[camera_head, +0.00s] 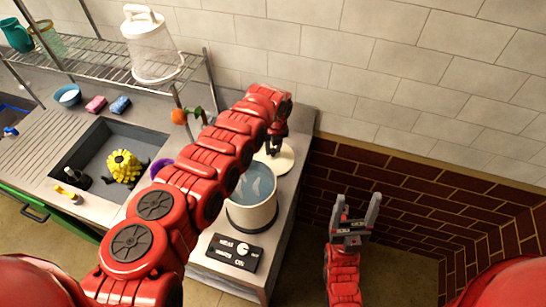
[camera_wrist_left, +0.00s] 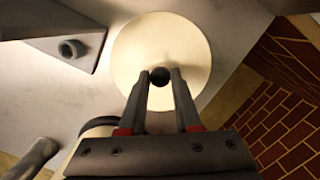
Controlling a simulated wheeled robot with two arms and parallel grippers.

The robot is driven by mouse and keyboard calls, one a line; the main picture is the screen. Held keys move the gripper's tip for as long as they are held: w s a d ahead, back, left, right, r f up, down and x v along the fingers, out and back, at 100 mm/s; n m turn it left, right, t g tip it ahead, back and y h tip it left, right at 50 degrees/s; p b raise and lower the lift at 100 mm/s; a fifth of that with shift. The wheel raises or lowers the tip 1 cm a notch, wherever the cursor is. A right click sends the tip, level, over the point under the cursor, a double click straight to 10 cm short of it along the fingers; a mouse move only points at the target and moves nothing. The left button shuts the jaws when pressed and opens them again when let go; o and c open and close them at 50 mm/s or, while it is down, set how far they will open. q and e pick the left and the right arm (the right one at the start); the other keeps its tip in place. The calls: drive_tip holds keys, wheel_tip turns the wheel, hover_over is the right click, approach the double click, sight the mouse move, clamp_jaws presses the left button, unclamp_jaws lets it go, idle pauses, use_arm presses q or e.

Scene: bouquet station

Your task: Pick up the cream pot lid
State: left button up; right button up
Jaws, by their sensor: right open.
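The cream pot lid (camera_head: 286,158) is a flat round disc at the back right of the counter, behind the pot, partly hidden by my left arm. In the left wrist view the lid (camera_wrist_left: 190,50) shows nearly whole, with a dark round knob (camera_wrist_left: 160,76) in its middle. My left gripper (camera_head: 274,148) is over the lid. In the wrist view its fingertips (camera_wrist_left: 160,74) are at either side of the knob; whether they press on it I cannot tell. My right gripper (camera_head: 357,208) is open and empty, pointing up near the brick wall.
The cream pot (camera_head: 252,215) of water stands on the counter in front of the lid, close to my left arm. A black control panel (camera_head: 234,252) is at the front. A sink (camera_head: 92,150) with yellow flowers (camera_head: 124,166) and a wire rack (camera_head: 100,72) are left.

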use_arm(q)
clamp_jaws()
idle(1.0)
